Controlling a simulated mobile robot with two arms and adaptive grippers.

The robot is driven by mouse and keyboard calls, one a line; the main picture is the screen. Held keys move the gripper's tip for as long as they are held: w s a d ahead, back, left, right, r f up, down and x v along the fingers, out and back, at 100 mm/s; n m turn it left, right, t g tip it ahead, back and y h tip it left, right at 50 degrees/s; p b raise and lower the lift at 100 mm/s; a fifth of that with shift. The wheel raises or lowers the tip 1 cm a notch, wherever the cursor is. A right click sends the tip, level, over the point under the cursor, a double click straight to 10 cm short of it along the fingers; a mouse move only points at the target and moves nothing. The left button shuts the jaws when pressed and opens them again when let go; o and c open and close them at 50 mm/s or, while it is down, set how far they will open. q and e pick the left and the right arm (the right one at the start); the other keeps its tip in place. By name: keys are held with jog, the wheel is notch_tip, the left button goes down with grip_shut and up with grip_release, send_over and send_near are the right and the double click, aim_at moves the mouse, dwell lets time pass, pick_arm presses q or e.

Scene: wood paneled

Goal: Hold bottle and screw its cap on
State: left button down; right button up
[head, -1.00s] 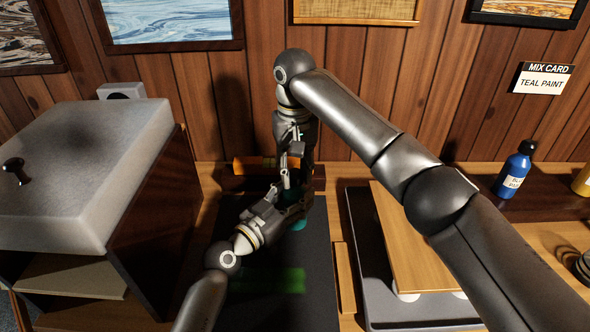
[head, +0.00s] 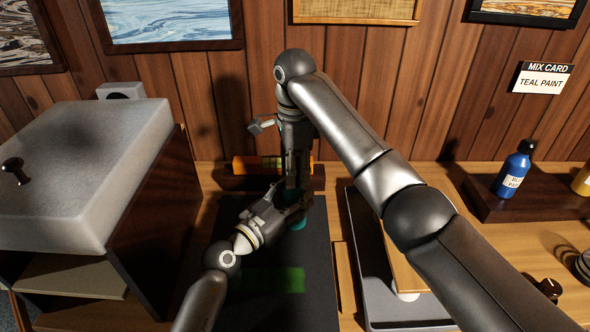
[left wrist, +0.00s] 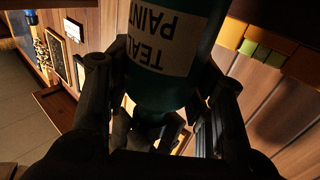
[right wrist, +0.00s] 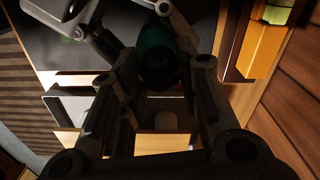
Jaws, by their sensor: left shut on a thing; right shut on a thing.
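My right gripper (head: 292,186) points down directly above, over the bottle's top. In the right wrist view, its fingers close around a dark round cap (right wrist: 160,72) in line with the teal bottle.
An orange-and-green bar (head: 245,165) lies behind the mat. A grey tray (head: 400,312) with a wooden board is at right. A blue bottle (head: 513,172) stands on a dark wooden shelf. A white-topped box (head: 90,165) fills the left. A "TEAL PAINT" mix card (head: 542,78) hangs on the wall.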

jog(key=m, duration=0.4)
jog(key=shift+m, duration=0.3)
jog(key=m, duration=0.3)
jog(key=o, duration=0.7)
jog(key=shift+r, duration=2.2)
jog(key=shift+c, duration=0.4)
